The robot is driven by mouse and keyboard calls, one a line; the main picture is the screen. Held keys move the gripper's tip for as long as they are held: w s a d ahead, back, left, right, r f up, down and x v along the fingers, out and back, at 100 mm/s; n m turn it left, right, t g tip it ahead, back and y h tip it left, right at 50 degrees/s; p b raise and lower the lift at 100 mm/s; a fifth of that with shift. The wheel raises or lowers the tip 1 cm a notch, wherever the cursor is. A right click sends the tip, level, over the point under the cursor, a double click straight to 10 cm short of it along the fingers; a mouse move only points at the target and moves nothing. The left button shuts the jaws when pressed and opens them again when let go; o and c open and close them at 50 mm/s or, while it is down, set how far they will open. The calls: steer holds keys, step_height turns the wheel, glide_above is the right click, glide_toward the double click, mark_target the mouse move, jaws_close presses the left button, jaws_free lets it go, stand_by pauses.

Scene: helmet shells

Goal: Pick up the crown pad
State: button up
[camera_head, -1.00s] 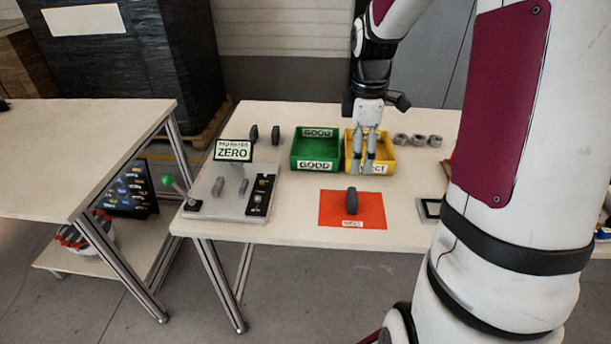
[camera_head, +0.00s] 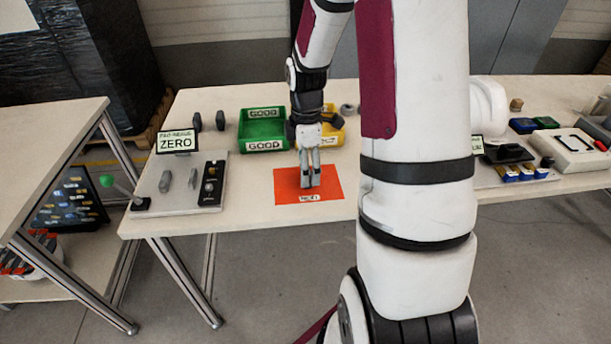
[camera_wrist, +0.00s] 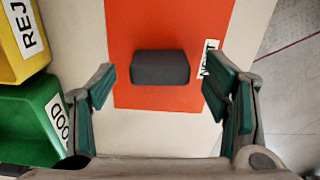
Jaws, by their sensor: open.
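The crown pad (camera_wrist: 160,67) is a dark grey block with rounded edges. It lies on the orange mat (camera_wrist: 205,20), which has a white label at one edge. In the wrist view the pad lies between and beyond my two fingers, apart from both. My gripper (camera_wrist: 160,92) is open and empty, pointing down over the mat. In the head view my gripper (camera_head: 309,184) hides most or all of the pad, and the mat (camera_head: 335,185) shows around it.
A green GOOD bin (camera_head: 263,145) and a yellow reject bin (camera_head: 333,137) stand behind the mat. A gauge plate (camera_head: 150,185) with a ZERO sign (camera_head: 175,142) is at left. My arm hides part of the table at right.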

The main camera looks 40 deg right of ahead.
step_height(320, 180, down, 2)
steer(key=shift+f, duration=0.2)
steer(key=c, duration=0.9)
steer(key=shift+r, duration=0.1)
steer(key=shift+c, duration=0.2)
